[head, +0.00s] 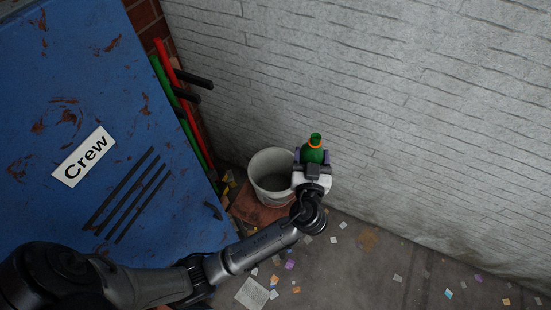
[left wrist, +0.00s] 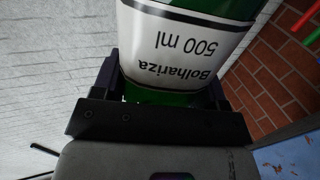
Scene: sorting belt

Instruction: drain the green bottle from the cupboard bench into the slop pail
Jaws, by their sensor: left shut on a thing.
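The green bottle (head: 314,151) has an orange ring at its neck and is held beside the slop pail, near the pail's right rim. My left gripper (head: 312,170) is shut on it. In the left wrist view the bottle's white label (left wrist: 190,52) reads "Bolhariza 500 ml" and sits between the fingers. In the head view the bottle looks roughly upright, its neck pointing up the picture. My right gripper is not in view.
A blue, rusty cupboard (head: 110,60) with a "Crew" sign (head: 84,157) fills the left. Red and green poles (head: 183,105) with black ends lean behind it. A white brick wall (head: 400,110) closes the back. Paper scraps litter the floor (head: 375,265), otherwise clear at right.

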